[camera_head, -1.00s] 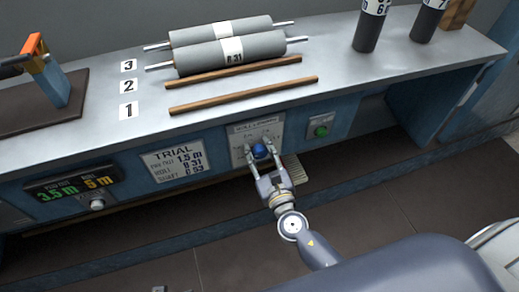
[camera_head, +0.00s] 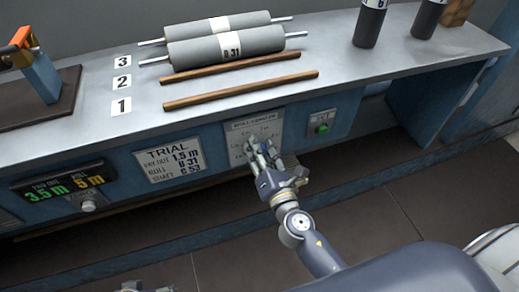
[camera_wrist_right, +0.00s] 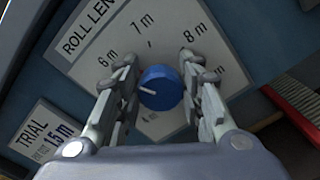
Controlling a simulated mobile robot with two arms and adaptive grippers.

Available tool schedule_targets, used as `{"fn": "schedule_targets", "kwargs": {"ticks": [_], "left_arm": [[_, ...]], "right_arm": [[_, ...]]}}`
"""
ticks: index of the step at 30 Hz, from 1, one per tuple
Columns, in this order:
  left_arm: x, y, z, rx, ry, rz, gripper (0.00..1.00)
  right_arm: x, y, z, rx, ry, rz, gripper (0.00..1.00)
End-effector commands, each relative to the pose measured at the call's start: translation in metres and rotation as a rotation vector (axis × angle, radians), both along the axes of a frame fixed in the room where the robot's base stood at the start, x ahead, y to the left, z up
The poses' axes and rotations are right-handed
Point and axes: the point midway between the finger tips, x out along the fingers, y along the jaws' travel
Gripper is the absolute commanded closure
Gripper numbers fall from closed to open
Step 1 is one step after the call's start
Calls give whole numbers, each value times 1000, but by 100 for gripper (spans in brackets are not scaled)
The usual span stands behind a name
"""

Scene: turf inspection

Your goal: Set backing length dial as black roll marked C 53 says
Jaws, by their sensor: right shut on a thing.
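A blue dial (camera_wrist_right: 160,88) with a white pointer line sits on a white plate headed "ROLL LEN..." (camera_wrist_right: 90,28); the rest of the heading is hidden. Marks 6 m, 7 m and 8 m show. The pointer faces left, below the 6 m mark. My right gripper (camera_head: 256,148) is shut on the dial, a finger on either side; it hides the dial in the head view. Two black rolls (camera_head: 369,25) (camera_head: 429,18) stand upright at the back right, their labels cut off by the top edge. A grey part, perhaps my left gripper (camera_head: 150,287), barely shows at the bottom edge.
A trial card (camera_head: 172,165) reads 1.5 m, B 31, C 53. A display (camera_head: 62,186) shows 3.5 m and 5 m above a grey knob (camera_head: 88,205). Grey rolls (camera_head: 225,47), one marked B 31, lie on the bench (camera_head: 350,75) behind wooden strips. A green button (camera_head: 322,128) is right of the plate.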

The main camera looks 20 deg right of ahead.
Motion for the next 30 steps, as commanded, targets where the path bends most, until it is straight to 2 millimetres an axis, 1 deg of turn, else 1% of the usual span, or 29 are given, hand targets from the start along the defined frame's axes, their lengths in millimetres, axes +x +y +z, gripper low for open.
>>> {"fn": "schedule_targets", "kwargs": {"ticks": [3,9,18,21,30], "left_arm": [[-4,1,14,-1,-10,1,20],[-10,2,34,-1,-20,2,20],[-10,2,27,-1,-17,2,20],[-11,2,30,0,-14,2,20],[-10,2,31,-1,-19,1,20]], "right_arm": [[0,1,-1,115,1,0,89],[0,0,-1,305,7,1,89],[0,1,-1,571,15,4,89],[0,1,0,645,17,4,89],[0,1,0,795,22,7,89]]}}
